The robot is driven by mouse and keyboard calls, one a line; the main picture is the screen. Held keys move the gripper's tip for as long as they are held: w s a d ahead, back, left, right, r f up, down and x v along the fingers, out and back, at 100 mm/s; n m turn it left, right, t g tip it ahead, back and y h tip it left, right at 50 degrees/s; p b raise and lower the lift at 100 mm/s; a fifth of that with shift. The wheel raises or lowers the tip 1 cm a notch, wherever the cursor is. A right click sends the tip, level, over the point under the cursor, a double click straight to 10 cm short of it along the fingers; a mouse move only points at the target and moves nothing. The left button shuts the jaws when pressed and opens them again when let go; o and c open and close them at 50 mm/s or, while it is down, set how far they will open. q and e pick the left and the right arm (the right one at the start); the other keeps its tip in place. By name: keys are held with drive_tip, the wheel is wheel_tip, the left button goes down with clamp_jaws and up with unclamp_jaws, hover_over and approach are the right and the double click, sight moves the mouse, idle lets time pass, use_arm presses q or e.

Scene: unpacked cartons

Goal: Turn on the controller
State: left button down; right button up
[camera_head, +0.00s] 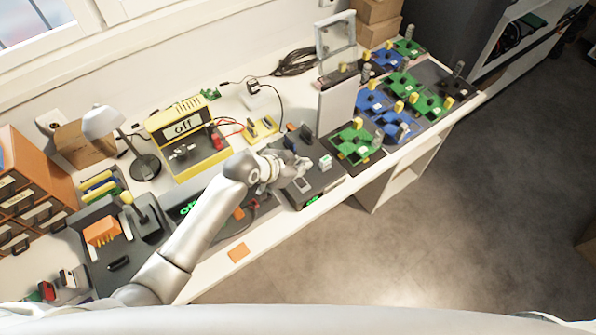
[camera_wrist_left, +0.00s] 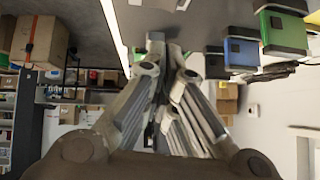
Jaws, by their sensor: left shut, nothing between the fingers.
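A yellow-framed unit (camera_head: 188,140) stands at the back of the bench, and its display reads "off". A dark box (camera_head: 318,180) with a small green light on its front edge sits near the bench's front. I cannot tell which unit is the controller. My left gripper (camera_head: 298,170) is shut and empty over the dark box, and it hides part of its top. I cannot tell whether it touches the box. In the left wrist view the closed fingers (camera_wrist_left: 166,52) point at a dark surface. My right gripper is not in view.
Several green and blue boards with yellow knobs (camera_head: 404,85) fill the bench's right end. A desk lamp (camera_head: 104,122) and an orange drawer cabinet (camera_head: 28,190) stand at the left. My left arm crosses the bench's front edge.

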sight(297, 181)
use_arm(q)
drive_tip(key=f, duration=0.3)
drive_tip(key=shift+w+a, duration=0.1)
drive_tip(key=shift+a, duration=0.1)
drive_tip(key=shift+f, duration=0.35)
drive_tip(key=shift+w+a+f, duration=0.1)
drive_tip(key=shift+a+f, duration=0.05)
drive_tip(key=shift+f, duration=0.2)
